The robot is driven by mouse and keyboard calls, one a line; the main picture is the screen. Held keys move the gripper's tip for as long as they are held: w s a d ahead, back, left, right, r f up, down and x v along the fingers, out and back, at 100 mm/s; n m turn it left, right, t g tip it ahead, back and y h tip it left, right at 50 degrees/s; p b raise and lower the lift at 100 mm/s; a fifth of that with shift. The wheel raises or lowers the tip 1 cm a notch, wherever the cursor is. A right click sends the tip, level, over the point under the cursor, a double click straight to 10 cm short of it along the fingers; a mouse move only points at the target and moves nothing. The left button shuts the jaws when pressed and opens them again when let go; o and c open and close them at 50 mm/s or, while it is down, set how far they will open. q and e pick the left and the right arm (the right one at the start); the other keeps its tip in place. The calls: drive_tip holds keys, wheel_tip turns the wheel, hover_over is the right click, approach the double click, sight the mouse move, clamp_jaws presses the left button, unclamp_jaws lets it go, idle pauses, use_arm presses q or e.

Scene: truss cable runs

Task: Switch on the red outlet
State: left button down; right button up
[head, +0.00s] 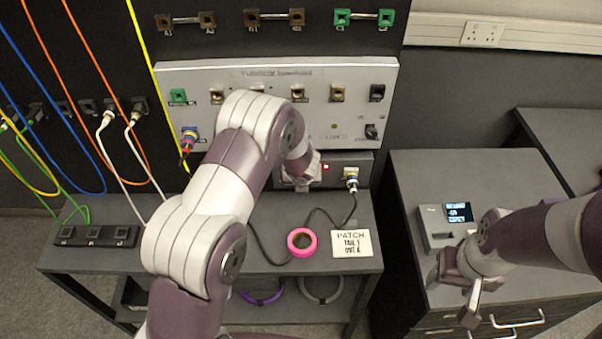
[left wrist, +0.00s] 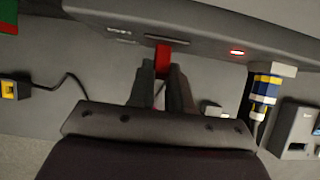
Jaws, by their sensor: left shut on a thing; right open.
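A dark box (head: 338,170) with a small lit red light (head: 326,167) stands on the grey bench below the white panel. In the left wrist view a red lever-like piece (left wrist: 163,55) sits at the lower edge of the box front, left of the red light (left wrist: 237,52). My left gripper (left wrist: 161,84) is shut on this red piece; its fingertips meet it from below. In the head view my left gripper (head: 299,182) is in front of the box's left part, and my arm hides the red piece. My right gripper (head: 462,297) is open and empty beside the drawer cabinet.
A blue, yellow and white plug (head: 351,178) sits in the box, with a black cable running down. A pink tape roll (head: 302,242) and a "PATCH" card (head: 352,243) lie on the bench. A device with a display (head: 450,224) stands on the right cabinet (head: 415,175).

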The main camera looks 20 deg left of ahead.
idle(0.3)
use_arm(q)
drive_tip(key=c, duration=1)
unclamp_jaws()
drive_tip(key=shift+c, duration=0.2)
drive_tip(key=p+v, duration=0.2)
drive_tip(key=v, duration=1)
drive_tip(key=shift+r, duration=0.25)
drive_tip(key=shift+s, duration=0.15)
